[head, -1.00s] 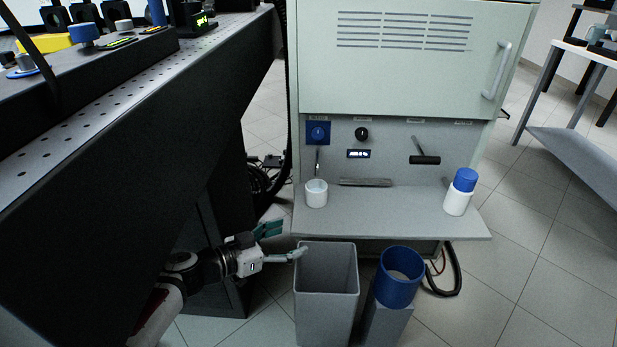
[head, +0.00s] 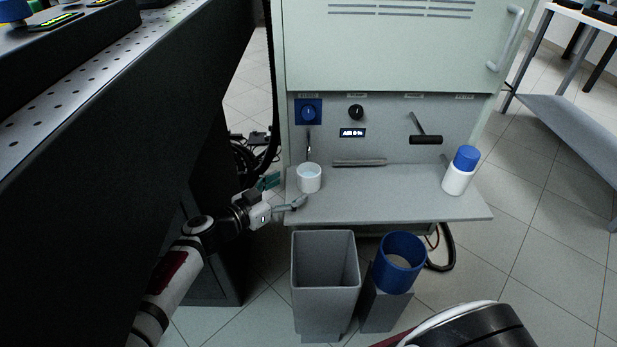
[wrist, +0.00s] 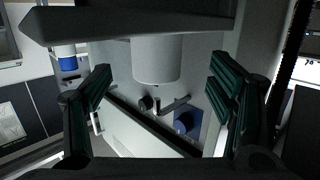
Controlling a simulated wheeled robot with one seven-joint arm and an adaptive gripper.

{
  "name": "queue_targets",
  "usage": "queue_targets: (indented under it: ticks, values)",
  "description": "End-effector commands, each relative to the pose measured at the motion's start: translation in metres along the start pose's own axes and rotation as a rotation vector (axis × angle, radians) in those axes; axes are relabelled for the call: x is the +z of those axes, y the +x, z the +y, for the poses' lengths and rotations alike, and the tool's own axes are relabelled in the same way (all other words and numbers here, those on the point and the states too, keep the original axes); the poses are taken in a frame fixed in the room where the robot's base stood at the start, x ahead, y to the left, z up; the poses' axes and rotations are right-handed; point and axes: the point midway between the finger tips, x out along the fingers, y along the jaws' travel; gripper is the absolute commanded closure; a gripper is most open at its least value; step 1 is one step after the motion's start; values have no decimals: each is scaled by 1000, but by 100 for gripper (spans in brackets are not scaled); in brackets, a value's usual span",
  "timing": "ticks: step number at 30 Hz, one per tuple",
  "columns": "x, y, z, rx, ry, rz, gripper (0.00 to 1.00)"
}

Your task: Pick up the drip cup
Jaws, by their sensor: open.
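The drip cup (head: 309,178) is a small white cup standing upright on the left end of the grey shelf, under a thin spout (head: 308,142). Liquid seems to show inside it. My gripper (head: 284,194) is open at the shelf's left front edge, just left of and in front of the cup. In the wrist view the scene is upside down. There the cup (wrist: 157,62) shows between the two open green-padded fingers, apart from both, and it seems to lie beyond the fingertips. Nothing is held.
The shelf (head: 400,200) also carries a white bottle with a blue cap (head: 460,170) at its right end. Below stand a grey bin (head: 325,270) and a blue round container (head: 402,262). A black bench (head: 130,130) borders my arm on the left. The shelf's middle is clear.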

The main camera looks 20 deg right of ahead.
Motion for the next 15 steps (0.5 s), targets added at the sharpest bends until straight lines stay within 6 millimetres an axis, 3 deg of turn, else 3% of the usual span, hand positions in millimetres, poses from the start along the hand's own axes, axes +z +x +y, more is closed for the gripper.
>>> queue_targets:
  ticks: [15]
  values:
    - [3, 53, 4, 1, -2, 0, 24]
